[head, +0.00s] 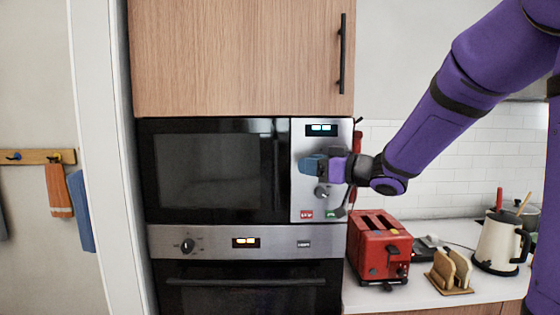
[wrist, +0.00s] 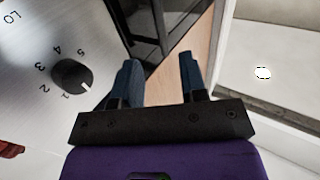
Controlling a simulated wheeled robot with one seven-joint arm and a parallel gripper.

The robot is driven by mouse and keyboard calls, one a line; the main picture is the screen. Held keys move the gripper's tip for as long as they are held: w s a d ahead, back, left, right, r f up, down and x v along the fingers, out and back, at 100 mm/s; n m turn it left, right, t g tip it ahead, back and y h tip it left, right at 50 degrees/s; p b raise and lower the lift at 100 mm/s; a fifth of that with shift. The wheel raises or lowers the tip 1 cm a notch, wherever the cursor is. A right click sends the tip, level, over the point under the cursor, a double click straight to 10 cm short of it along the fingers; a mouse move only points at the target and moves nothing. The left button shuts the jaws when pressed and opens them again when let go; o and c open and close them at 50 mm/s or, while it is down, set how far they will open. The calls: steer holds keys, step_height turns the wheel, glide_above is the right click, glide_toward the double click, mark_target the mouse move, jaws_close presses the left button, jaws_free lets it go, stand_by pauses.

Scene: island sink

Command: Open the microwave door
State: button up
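The microwave (head: 215,170) is built in under a wood cabinet. Its black door looks shut in the head view, and a darker vertical strip, perhaps the handle, runs near the door's right edge. The silver control panel (head: 309,205) with a display and knob is to the right of the door; the knob (wrist: 71,76) also shows in the wrist view. My gripper (head: 308,164) is in front of the panel, just right of the door. In the wrist view my gripper's (wrist: 160,65) blue fingers are apart with nothing between them. A dark door edge (wrist: 142,25) lies beyond the fingertips.
An oven (head: 245,285) is directly below the microwave. A red toaster (head: 379,248), a toast rack (head: 450,271) and a kettle (head: 500,243) stand on the counter at right. A white door frame (head: 105,150) stands at left. The space before the microwave door looks clear.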

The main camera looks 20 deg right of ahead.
steer(key=x, duration=1)
steer(key=shift+w+a, duration=0.1)
steer(key=shift+a, duration=0.05)
jaws_close()
